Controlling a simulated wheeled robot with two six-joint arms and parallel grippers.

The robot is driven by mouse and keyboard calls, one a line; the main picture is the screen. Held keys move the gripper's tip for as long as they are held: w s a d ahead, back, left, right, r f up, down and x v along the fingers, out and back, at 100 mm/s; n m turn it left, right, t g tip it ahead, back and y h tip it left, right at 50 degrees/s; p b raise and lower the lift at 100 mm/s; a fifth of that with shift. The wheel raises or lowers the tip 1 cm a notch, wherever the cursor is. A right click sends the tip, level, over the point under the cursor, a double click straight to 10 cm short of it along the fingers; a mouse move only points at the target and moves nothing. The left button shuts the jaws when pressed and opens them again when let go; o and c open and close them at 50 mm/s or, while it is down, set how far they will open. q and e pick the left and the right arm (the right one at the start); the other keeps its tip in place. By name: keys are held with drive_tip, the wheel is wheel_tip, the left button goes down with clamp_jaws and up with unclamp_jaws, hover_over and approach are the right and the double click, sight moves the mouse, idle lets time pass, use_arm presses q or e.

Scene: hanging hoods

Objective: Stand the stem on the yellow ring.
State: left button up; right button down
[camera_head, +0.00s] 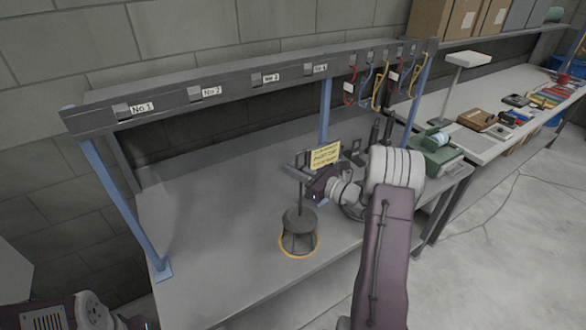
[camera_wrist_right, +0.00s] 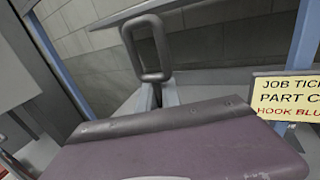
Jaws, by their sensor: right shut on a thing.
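The stem (camera_head: 299,220) is a dark grey piece with a thin rod, a round cap and an open cage-like foot. It looks upright. The yellow ring (camera_head: 285,251) is on the grey bench top, and the foot shows inside its outline; I cannot tell whether the foot touches the bench. My right gripper (camera_head: 300,172) is shut on the upper part of the stem, above the ring. In the right wrist view a grey loop (camera_wrist_right: 148,45) stands up beyond the purple gripper body. My left gripper is not visible; only part of my left arm shows at bottom left.
A yellow job ticket (camera_head: 325,155) stands behind my right gripper. A grey rail (camera_head: 230,83) with numbered hooks spans the bench on blue posts (camera_head: 122,205). Coloured cables (camera_head: 378,88) hang at its right. A green device (camera_head: 437,155) sits right. The bench left of the ring is clear.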

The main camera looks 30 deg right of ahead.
drive_tip(key=shift+s+f+b, duration=0.1)
drive_tip(key=shift+f+b, duration=0.05)
drive_tip(key=shift+b, duration=0.15)
drive_tip(key=c, duration=1.5)
unclamp_jaws()
drive_tip(key=shift+c, duration=0.2)
